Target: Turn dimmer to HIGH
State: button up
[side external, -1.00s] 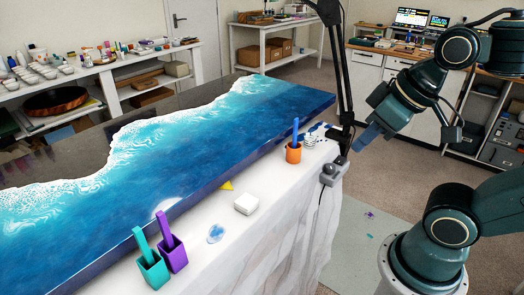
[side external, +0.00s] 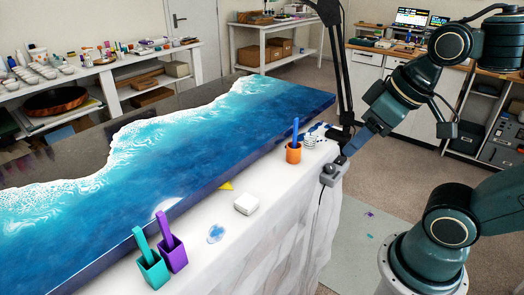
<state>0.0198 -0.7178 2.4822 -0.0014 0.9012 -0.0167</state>
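The dimmer (side external: 331,176) is a small grey box with a dark knob on top, at the right edge of the white-covered table. A black cord hangs down from it. The knob's setting and any HIGH mark are too small to read. My gripper (side external: 347,151) comes down from the upper right, tilted, with its blue-grey fingertips just above the knob. I cannot tell whether they touch it, or whether the fingers are open or shut.
A black lamp stand (side external: 341,75) rises close behind my gripper. An orange cup (side external: 293,154) with a blue stick stands left of the dimmer. The blue resin slab (side external: 215,135) fills the table's middle. A white block (side external: 246,203) and teal (side external: 153,271) and purple (side external: 174,257) cups stand in front.

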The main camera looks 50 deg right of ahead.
jog(key=m+g, duration=0.1)
jog(key=g, duration=0.4)
send_over(330, 166)
notch_tip(330, 166, down, 10)
jog(key=shift+d+f, duration=0.2)
jog(key=shift+d, duration=0.2)
jog(key=shift+f, duration=0.1)
jog(key=f, duration=1.3)
jog(key=shift+a+f, duration=0.25)
jog(key=shift+f, duration=0.05)
